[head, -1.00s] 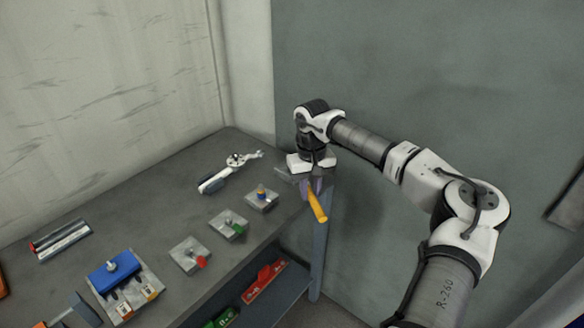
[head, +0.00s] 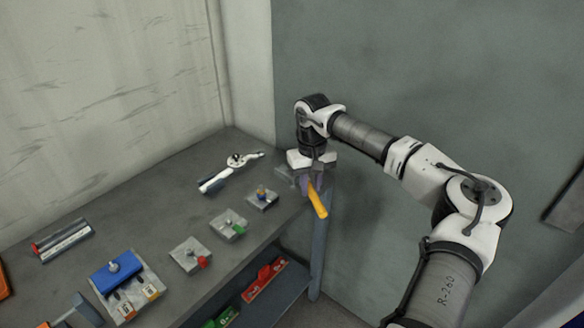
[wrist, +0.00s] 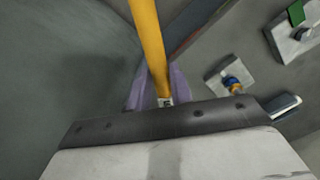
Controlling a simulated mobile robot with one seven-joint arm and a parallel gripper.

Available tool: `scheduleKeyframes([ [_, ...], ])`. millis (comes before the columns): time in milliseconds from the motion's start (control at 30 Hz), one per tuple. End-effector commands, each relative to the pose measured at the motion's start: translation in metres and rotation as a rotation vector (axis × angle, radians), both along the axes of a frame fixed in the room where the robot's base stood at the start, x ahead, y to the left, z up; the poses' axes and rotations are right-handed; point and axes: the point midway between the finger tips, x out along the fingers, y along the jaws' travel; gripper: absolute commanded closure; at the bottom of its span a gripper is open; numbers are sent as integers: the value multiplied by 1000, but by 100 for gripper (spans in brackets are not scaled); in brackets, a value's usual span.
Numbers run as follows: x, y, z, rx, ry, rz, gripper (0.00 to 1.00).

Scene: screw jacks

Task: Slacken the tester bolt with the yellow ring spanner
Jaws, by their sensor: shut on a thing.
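The yellow ring spanner (head: 317,201) is in my gripper (head: 311,184), beyond the bench's right end. Its yellow handle points down and toward the camera. In the wrist view the spanner (wrist: 149,45) runs up from between the purple-grey fingers (wrist: 158,88), which are shut on it. Its ring end is not clearly visible. Small plates with bolts stand on the bench: one with a blue and yellow collar (head: 262,197), one with a green tag (head: 229,225), one with a red tag (head: 191,255). I cannot tell which bolt is the tester bolt. None touches the spanner.
A white tool with a round head (head: 231,170) lies at the back of the bench (head: 150,190). Red (head: 265,279) and green things lie on the lower shelf. A grey-green wall is close behind my arm.

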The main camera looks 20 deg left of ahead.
Motion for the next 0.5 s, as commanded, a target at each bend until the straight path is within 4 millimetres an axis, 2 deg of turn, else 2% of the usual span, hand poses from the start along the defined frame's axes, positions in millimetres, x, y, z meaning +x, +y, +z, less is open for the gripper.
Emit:
scheduleKeyframes([
  [133,-8,-7,3,0,-2,0,100],
  [500,-48,-37,13,1,-1,0,100],
])
